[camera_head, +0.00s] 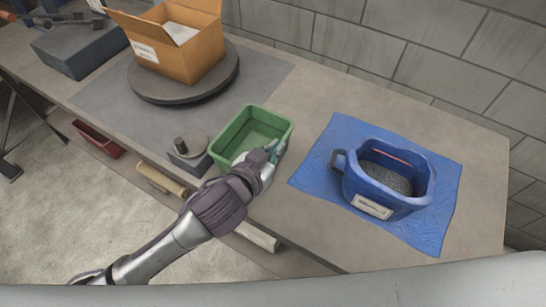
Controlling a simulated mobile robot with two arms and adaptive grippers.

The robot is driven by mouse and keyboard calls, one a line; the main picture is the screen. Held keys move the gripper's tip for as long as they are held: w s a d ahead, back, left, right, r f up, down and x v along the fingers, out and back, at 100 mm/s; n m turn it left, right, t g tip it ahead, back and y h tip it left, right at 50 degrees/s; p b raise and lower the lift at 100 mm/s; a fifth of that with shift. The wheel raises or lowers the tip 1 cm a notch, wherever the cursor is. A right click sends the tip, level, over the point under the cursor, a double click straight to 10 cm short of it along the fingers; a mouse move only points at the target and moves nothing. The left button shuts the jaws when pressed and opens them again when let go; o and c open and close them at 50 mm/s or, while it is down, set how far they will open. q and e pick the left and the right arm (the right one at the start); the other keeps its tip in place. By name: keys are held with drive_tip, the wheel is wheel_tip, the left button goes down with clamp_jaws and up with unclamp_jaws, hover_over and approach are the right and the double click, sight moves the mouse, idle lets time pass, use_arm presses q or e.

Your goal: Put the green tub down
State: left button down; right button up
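The green tub (252,129) is an empty rectangular container in the middle of the picture, over the grey workbench (310,92). It looks roughly level. Whether its base touches the bench or hangs just above it is hard to tell. My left gripper (273,152) is at the tub's right front corner, with its fingers closed at the rim of the right wall. The gripper and wrist hide part of the tub's front right side. My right gripper is not in view.
A blue tub (358,187) with grey granular contents stands on a blue cloth (325,150) at the right. A small dark weight-like block (190,150) is close left of the green tub. An open cardboard box (185,55) sits on a round turntable (150,88) behind. The bench's front edge is close.

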use_arm(q)
drive_tip(key=shift+f, duration=1.6)
drive_tip(key=shift+f, duration=0.15)
drive_tip(key=c, duration=1.3)
unclamp_jaws()
drive_tip(key=shift+r, duration=0.25)
drive_tip(key=b+v, duration=0.1)
drive_tip(key=v, duration=1.1)
drive_tip(key=shift+f, duration=0.1)
